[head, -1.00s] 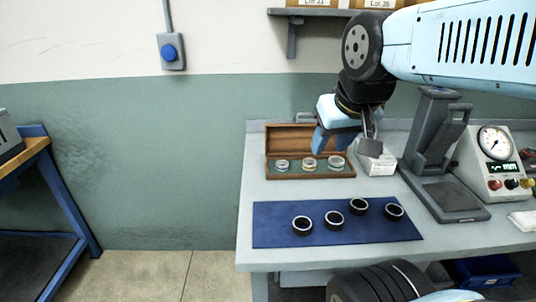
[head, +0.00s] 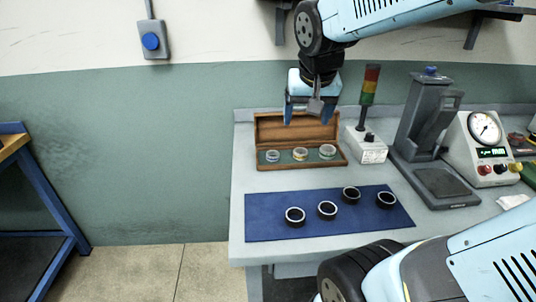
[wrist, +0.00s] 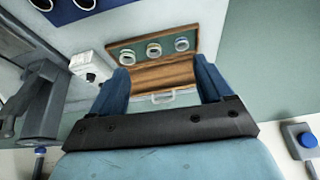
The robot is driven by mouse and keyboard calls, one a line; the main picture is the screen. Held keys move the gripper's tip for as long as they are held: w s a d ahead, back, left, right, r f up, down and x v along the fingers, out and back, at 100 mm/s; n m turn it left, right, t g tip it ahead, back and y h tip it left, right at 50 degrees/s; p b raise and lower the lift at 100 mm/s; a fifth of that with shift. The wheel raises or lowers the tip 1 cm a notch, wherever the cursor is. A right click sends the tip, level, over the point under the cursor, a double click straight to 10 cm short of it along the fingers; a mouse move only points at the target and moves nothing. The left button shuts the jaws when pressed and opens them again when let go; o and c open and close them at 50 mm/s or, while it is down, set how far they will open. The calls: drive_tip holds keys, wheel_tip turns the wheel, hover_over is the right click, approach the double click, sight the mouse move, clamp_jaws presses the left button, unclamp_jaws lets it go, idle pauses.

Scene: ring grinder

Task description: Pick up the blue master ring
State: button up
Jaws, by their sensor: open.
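Three master rings sit in a row in an open wooden case (head: 262,165) with a green lining. The ring at the left of the row (head: 272,156) looks bluish; it shows as the rightmost ring in the wrist view (wrist: 181,44). The middle ring (head: 300,154) looks yellowish and the right ring (head: 327,152) greenish; the tints are faint. My gripper (head: 308,119) is open and empty, above and in front of the raised lid. In the wrist view my fingers (wrist: 162,75) frame the case from a distance, touching nothing.
A blue mat (head: 262,222) with several black rings lies at the bench front. A signal tower (head: 369,97), a press-like stand (head: 424,125) and a gauge box (head: 482,145) stand right of the case. The bench left of the case is narrow.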

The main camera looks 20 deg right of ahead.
drive_tip(key=w+a+f+m+h, duration=0.1)
drive_tip(key=w+f+m, duration=0.25)
drive_tip(key=w, duration=0.55)
drive_tip(key=m+g, duration=0.1)
drive_tip(key=m, duration=0.1)
approach(272, 151)
drive_tip(key=f, duration=0.1)
drive_tip(key=s+f, duration=0.1)
drive_tip(key=f, duration=0.1)
drive_tip(key=shift+d+n+h, duration=0.1)
drive_tip(key=shift+n+h, duration=0.15)
drive_tip(key=shift+h, duration=0.15)
drive_tip(key=shift+x, duration=2.5)
drive_tip(key=shift+w, duration=0.1)
drive_tip(key=shift+c, duration=0.2)
drive_tip(key=c, duration=1.1)
drive_tip(key=shift+c, duration=0.2)
